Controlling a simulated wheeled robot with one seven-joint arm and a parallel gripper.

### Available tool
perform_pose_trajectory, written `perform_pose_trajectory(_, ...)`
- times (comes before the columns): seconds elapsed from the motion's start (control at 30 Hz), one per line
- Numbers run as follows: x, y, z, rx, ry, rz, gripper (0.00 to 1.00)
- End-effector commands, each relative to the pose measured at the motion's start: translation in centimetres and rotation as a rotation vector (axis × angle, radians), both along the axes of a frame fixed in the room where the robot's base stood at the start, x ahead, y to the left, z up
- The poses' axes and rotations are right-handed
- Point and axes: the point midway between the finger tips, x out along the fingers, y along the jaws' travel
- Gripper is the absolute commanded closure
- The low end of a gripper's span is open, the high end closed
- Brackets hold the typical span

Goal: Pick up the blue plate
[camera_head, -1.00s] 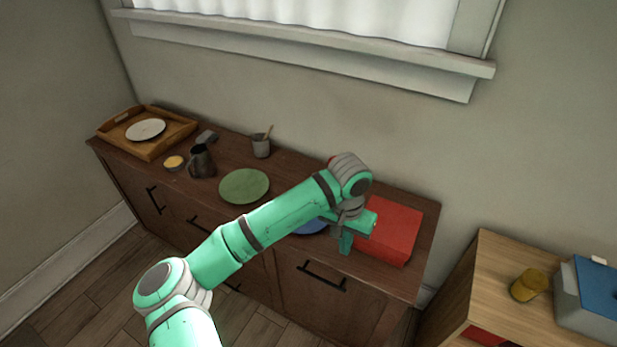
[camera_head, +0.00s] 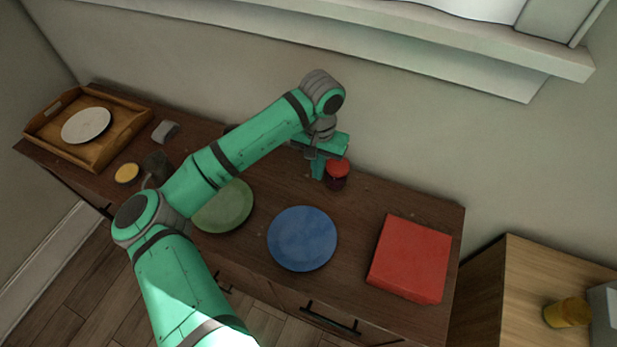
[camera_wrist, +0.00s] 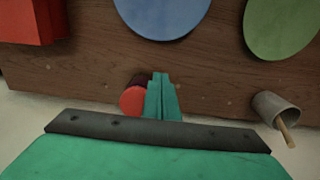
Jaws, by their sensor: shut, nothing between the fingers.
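The blue plate (camera_head: 302,239) lies flat on the dark wooden cabinet top, between a green plate and a red box. It also shows cut off at the top edge of the wrist view (camera_wrist: 162,14). My gripper (camera_head: 318,168) is behind the blue plate, toward the wall, and apart from it. Its fingers (camera_wrist: 162,82) are closed together and empty. They point down beside a dark jar with a red lid (camera_head: 337,172); I cannot tell whether they touch it.
The green plate (camera_head: 224,207) is partly behind my arm. The red box (camera_head: 411,259) stands right of the blue plate. A wooden tray (camera_head: 103,156) holding a white plate (camera_head: 86,125) is at the far left. A grey cup (camera_wrist: 276,108) shows in the wrist view.

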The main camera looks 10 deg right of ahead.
Motion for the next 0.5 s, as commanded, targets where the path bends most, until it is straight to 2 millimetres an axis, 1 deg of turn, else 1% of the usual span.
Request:
perform_pose_trajectory(0.17,0.0,0.0,-1.2,0.001,0.002,0.000,1.00)
perform_pose_trajectory(0.27,-0.1,-0.1,-2.7,0.001,0.001,-0.002,1.00)
perform_pose_trajectory(0.5,-0.1,-0.5,-7.2,0.002,0.001,-0.009,1.00)
